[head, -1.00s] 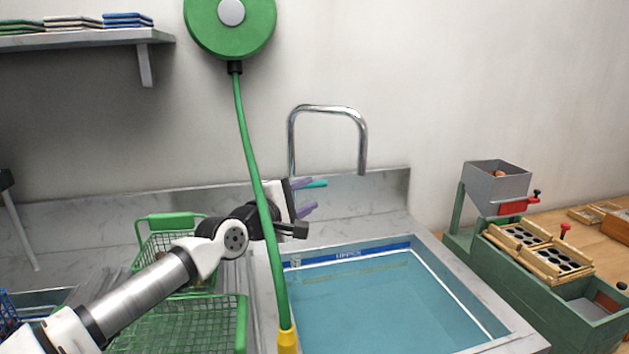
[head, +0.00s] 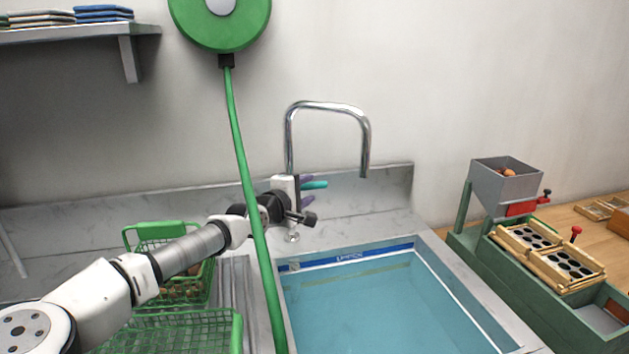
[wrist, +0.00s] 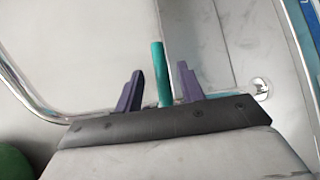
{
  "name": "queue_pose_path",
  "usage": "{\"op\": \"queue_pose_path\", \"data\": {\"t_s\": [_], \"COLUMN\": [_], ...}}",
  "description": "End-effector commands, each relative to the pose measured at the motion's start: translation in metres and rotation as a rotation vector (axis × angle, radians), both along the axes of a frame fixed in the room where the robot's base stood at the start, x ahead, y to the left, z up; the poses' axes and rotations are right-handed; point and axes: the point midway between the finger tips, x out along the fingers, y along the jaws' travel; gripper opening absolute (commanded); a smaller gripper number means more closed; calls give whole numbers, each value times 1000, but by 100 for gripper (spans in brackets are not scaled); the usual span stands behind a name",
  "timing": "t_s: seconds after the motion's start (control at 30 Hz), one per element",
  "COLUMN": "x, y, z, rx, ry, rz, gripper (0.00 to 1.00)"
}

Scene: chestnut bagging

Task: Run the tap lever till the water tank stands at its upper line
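The teal tap lever (head: 315,185) sticks out beside the base of the chrome tap (head: 365,140). My gripper (head: 307,187) is at the lever, its purple fingers to either side of it. In the wrist view the lever (wrist: 162,72) stands between the two fingers of my gripper (wrist: 158,88), with a gap on each side, so it is open around the lever. The water tank (head: 440,262) holds blue-green water, its surface below the blue band (head: 350,257) on the back wall. No stream shows under the spout. The lever's root is hidden by my gripper.
A green hose (head: 243,150) hangs from a reel (head: 222,15) and crosses in front of my arm. Green wire baskets (head: 160,232) stand at the left. A green machine with a grey hopper (head: 506,185) stands at the right. The wall around the spout is clear.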

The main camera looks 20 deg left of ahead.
Motion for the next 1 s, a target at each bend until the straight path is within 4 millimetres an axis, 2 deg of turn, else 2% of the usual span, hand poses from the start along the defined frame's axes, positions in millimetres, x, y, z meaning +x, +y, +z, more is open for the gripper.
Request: {"op": "queue_pose_path", "data": {"t_s": [0.1,0.23,0.63,0.93,1.0], "x": [19,33,39,39,39], "y": [-5,-7,-8,-8,-8], "z": [-1,-4,-6,-6,-6], "rx": [-2,-3,-1,-1,-1], "ry": [0,0,1,1,0], "rz": [-2,-1,0,0,0], "gripper": [39,39,39,1,0]}}
